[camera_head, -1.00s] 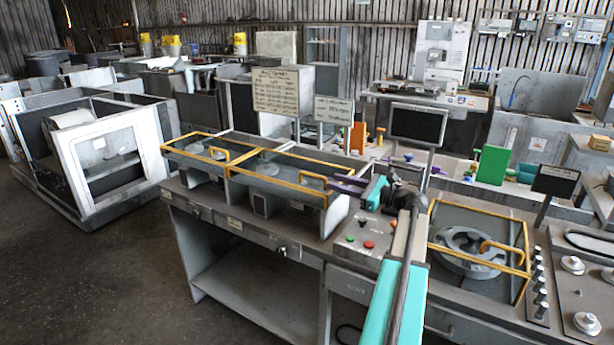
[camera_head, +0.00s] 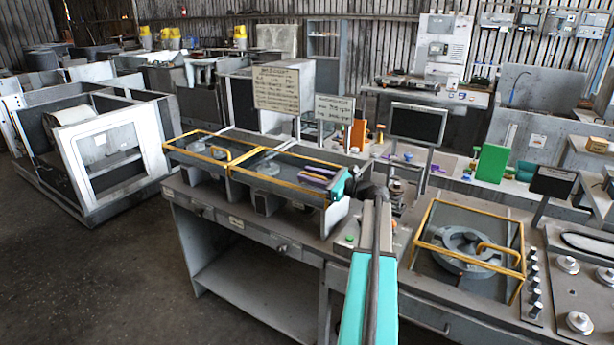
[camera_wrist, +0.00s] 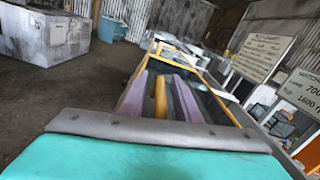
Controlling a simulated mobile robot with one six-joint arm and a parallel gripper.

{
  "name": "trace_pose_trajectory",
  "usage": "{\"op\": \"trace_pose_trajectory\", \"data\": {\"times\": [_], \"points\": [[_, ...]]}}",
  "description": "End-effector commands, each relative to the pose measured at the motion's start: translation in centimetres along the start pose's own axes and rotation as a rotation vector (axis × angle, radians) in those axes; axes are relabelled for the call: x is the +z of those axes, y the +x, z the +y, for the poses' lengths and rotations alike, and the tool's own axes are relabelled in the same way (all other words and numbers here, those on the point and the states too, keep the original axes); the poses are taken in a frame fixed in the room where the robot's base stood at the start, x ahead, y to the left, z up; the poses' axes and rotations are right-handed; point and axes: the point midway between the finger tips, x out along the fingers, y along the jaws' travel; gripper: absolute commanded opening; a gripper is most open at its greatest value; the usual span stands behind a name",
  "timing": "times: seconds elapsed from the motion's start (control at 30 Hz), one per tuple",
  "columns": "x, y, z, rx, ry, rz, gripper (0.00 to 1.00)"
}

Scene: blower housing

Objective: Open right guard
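The right guard (camera_head: 262,182) of the twin bench unit is a clear panel in a yellow frame, and it lies flat and closed. My gripper (camera_head: 317,174), with purple fingers and a teal body, is over its right front part. In the wrist view, the yellow handle (camera_wrist: 160,101) lies between the two purple fingers (camera_wrist: 163,80). A gap shows on each side of the handle, so my gripper looks open around it. In the head view my fingers hide most of this handle. The left guard (camera_head: 190,152), with its own yellow handle, is also closed.
A third yellow-framed guard (camera_head: 425,236) lies closed on the right. A written sign (camera_head: 276,90), a smaller sign (camera_head: 335,108) and a dark monitor (camera_head: 417,123) stand behind the bench. Open floor (camera_head: 110,270) lies front left.

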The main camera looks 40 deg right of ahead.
Motion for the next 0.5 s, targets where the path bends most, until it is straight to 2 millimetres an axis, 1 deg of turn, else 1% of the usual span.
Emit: {"op": "trace_pose_trajectory", "data": {"times": [0.27, 0.3, 0.43, 0.5], "points": [[-0.05, 0.04, -0.02, -0.001, 0.0, 0.0, 0.29], [-0.05, 0.03, -0.02, -0.001, 0.0, 0.0, 0.23], [-0.05, 0.01, -0.03, -0.001, 0.0, 0.0, 0.01], [-0.05, 0.0, -0.04, -0.001, 0.0, 0.0, 0.0]]}}
